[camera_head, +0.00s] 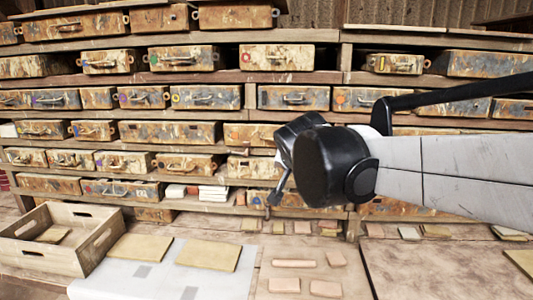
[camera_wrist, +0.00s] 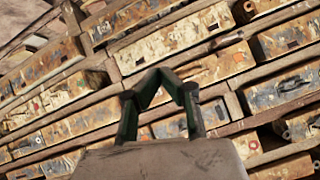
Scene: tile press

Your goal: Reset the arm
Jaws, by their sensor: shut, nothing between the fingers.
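My gripper (camera_head: 277,190) is in the middle of the head view, in front of the shelves of stained drawers and above the table. In the wrist view my gripper (camera_wrist: 160,76) has its two dark fingers meeting at the tips. It is shut and empty. The wrist view faces the drawer shelves at a slant. My arm comes in from the right of the head view and hides part of the shelves behind it.
Shelves of paint-stained metal drawers (camera_head: 180,57) fill the back. A wooden crate (camera_head: 85,262) stands at the left, with a tan slab in it. Tan slabs (camera_head: 207,254) lie on a white sheet (camera_head: 150,285). Several pinkish tiles (camera_head: 294,263) lie on the table (camera_head: 430,272) below my gripper.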

